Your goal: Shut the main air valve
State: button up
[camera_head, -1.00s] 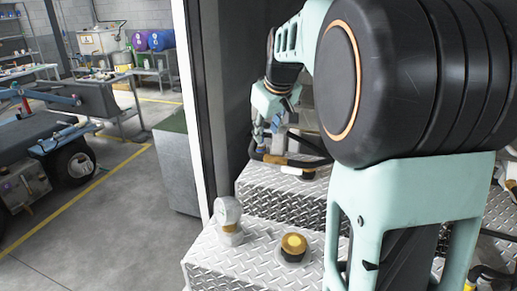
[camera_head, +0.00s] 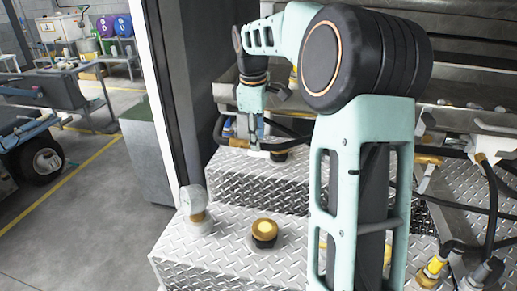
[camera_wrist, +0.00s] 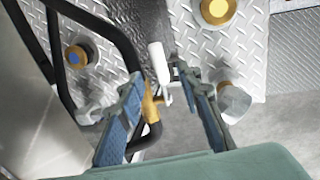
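A valve-like fitting with a brass body (camera_wrist: 150,104) and a pale lever handle (camera_wrist: 157,62) shows in the wrist view, with a black hose bending below it. I take it for the main air valve. My gripper (camera_wrist: 162,80) is open, with the brass body and lever in the gap between its blue-grey fingers. I cannot tell whether a finger touches them. In the head view my gripper (camera_head: 252,138) points down over the rear tread-plate step, beside a small brass part (camera_head: 238,143). The lever is hard to make out there.
A brass-capped fitting (camera_head: 264,231) and a clear-domed unit (camera_head: 195,209) stand on the front tread-plate step (camera_head: 225,257). Black hoses and brass valves (camera_head: 433,267) are at the right. A dark wall with a white edge (camera_head: 160,100) bounds the left; open floor lies beyond.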

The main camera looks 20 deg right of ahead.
aim_at(252, 153)
jog(key=shift+w+d+f, duration=0.1)
jog(key=shift+w+f, duration=0.05)
jog(key=shift+f, duration=0.65)
jog(key=shift+w+d+f, duration=0.1)
jog(key=shift+f, duration=0.65)
jog(key=shift+w+d+f, duration=0.1)
jog(key=shift+w+f, duration=0.05)
jog(key=shift+f, duration=0.65)
grip_shut()
